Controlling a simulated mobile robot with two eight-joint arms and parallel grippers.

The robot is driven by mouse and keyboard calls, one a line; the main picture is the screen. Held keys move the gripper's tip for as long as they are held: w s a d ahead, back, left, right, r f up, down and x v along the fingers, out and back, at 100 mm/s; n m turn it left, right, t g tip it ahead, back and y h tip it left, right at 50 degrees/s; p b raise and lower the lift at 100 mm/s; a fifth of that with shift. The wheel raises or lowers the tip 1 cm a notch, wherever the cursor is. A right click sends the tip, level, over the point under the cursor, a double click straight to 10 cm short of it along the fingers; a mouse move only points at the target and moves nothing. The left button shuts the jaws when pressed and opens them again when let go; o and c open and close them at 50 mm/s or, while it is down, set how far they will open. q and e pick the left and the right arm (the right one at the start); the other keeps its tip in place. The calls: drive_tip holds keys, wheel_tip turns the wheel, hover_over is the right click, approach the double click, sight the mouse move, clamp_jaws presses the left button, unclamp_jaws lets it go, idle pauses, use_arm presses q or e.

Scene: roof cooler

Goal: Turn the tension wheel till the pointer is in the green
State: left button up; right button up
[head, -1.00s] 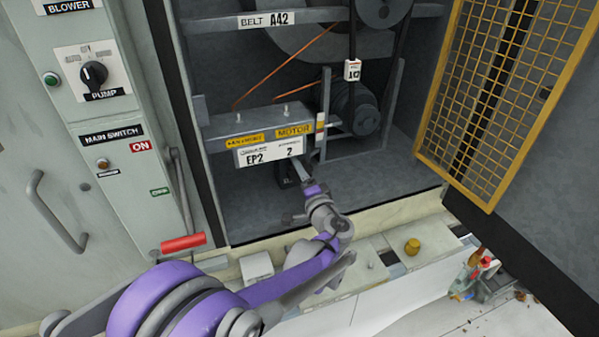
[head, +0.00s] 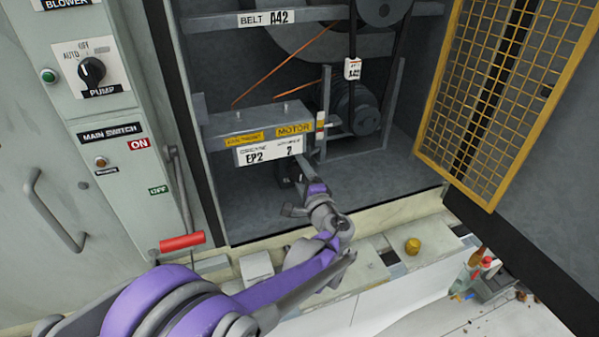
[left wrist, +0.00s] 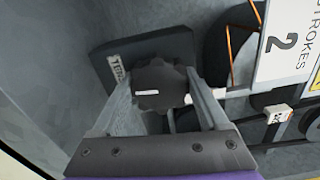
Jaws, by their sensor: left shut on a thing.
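The tension wheel (left wrist: 158,88) is a dark, scalloped knob with a white mark on its face, in the left wrist view. It sits in front of a dark plate (left wrist: 112,68) with a partly readable label. My left gripper (left wrist: 164,82) is shut on the wheel, one finger on each side. In the head view my left gripper (head: 300,174) reaches under the EP2 sign (head: 268,152) and mostly hides the wheel. A small coloured strip (head: 320,125) stands right of the sign; I cannot make out a pointer or green on it. My right gripper is not in view.
A belt and pulley (head: 352,108) stand behind the bracket. A yellow mesh guard door (head: 490,100) hangs open at the right. A red-handled switch lever (head: 182,242) is at the left, near my arm. A yellow knob (head: 412,246) sits on the front ledge.

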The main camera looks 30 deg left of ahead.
use_arm(q)
drive_tip(key=m, duration=0.5)
drive_tip(key=shift+m+b, duration=0.3)
drive_tip(key=shift+b, duration=0.05)
drive_tip(key=m, duration=0.5)
drive_tip(key=shift+b, duration=0.4)
drive_tip(key=shift+m, duration=0.3)
drive_tip(key=o, duration=1.3)
drive_tip(key=shift+c, duration=0.2)
drive_tip(key=v, duration=1.1)
